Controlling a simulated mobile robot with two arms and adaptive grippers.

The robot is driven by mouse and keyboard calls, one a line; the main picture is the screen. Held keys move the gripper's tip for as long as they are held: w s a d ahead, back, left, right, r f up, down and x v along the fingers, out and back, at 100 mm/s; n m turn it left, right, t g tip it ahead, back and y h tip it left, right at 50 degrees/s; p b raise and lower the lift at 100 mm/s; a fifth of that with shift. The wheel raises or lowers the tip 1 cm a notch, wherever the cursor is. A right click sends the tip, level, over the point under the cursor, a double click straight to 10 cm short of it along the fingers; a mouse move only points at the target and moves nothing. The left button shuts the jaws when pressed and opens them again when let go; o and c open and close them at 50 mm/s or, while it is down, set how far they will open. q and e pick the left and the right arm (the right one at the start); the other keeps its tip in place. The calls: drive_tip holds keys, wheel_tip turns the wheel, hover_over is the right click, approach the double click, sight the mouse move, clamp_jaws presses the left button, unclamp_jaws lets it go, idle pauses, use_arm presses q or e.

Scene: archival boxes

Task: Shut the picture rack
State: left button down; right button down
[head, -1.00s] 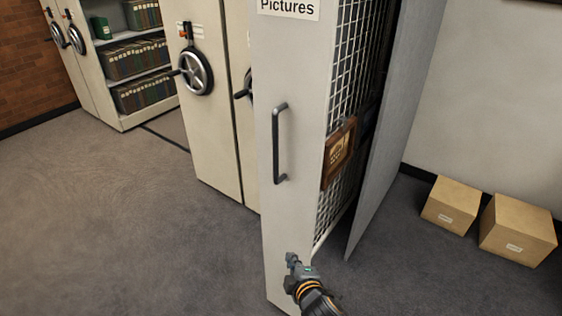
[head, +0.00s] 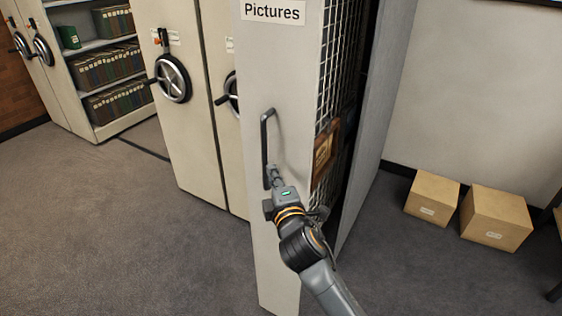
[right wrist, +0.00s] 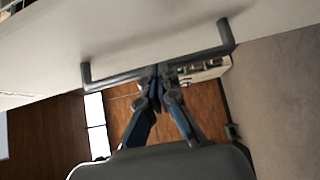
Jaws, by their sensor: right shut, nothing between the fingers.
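The picture rack (head: 285,60) is a tall pale pull-out panel with a "Pictures" label, standing out from the row of cabinets. Its side is wire mesh, with a brown framed picture (head: 324,158) hanging on it. A dark vertical bar handle (head: 265,140) is on its front; the handle also shows in the right wrist view (right wrist: 205,58). My right gripper (head: 273,174) is at the handle's lower part. In the right wrist view its fingertips (right wrist: 158,72) are shut at the bar, with nothing held between them. My left gripper is out of view.
Cream cabinets with black handwheels (head: 173,78) stand left of the rack. A grey panel (head: 372,120) stands close on its right. Two cardboard boxes (head: 432,198) (head: 496,217) sit on the floor by the right wall. Floor at left is clear.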

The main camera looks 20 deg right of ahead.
sight(277, 155)
drive_tip(key=shift+w+d+p, duration=0.45)
drive_tip(key=shift+w+d, duration=1.1)
drive_tip(key=shift+d, duration=0.1)
